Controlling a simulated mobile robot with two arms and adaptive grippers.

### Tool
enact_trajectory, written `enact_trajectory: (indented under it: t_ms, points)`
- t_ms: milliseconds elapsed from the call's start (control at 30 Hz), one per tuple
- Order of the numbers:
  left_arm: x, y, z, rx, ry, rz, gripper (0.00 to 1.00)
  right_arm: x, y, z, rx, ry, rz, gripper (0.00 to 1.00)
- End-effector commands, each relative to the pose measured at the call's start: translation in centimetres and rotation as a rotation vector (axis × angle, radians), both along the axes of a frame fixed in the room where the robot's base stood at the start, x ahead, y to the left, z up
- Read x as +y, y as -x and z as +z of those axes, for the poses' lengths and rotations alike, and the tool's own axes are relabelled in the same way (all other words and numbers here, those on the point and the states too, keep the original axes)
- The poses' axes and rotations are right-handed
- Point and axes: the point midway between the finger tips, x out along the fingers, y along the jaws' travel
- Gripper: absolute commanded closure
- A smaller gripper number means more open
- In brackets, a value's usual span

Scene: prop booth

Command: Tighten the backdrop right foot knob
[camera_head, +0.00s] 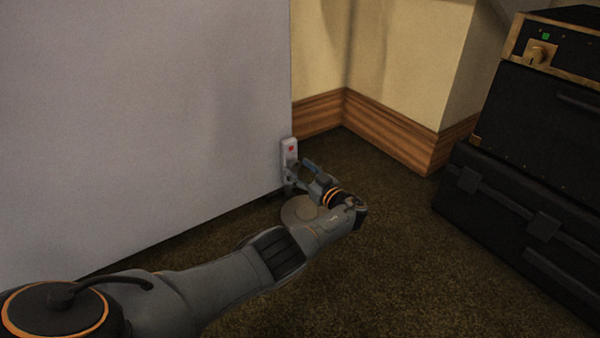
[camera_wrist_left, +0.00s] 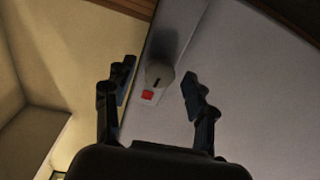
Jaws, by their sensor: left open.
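The large pale grey backdrop (camera_head: 140,120) fills the left of the head view; it also shows in the left wrist view (camera_wrist_left: 250,75). At its lower right edge is a light upright plate (camera_head: 289,150) with a red mark. In the left wrist view a grey knob (camera_wrist_left: 159,75) with a dark line on its face sits on this plate, just above the red mark (camera_wrist_left: 147,95). My left gripper (camera_head: 297,173) is open at the plate. In the left wrist view its fingers (camera_wrist_left: 157,83) stand apart on both sides of the knob; contact is not visible. My right gripper is out of view.
A round grey foot disc (camera_head: 299,210) lies on the brown carpet (camera_head: 390,240) below my left gripper. Black cases (camera_head: 520,215) stand at the right, with a panel and knob (camera_head: 540,53) on top. A wood baseboard (camera_head: 390,132) runs along the yellow wall behind.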

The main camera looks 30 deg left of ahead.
Motion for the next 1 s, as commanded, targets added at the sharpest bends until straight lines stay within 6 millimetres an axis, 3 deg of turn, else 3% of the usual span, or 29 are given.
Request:
enact_trajectory:
  t_ms: [167,467,767,1000]
  points:
    - [0.0,0.01,0.02,0.0,0.0,0.0,0.44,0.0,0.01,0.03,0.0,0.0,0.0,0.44]
    - [-0.04,0.01,-0.01,0.0,0.0,0.0,0.99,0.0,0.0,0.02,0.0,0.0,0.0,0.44]
    - [-0.05,0.02,-0.02,0.03,-0.012,0.0,0.99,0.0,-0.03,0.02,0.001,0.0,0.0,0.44]
    - [-0.07,0.02,-0.02,0.15,-0.062,-0.001,0.99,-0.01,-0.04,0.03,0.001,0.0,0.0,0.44]
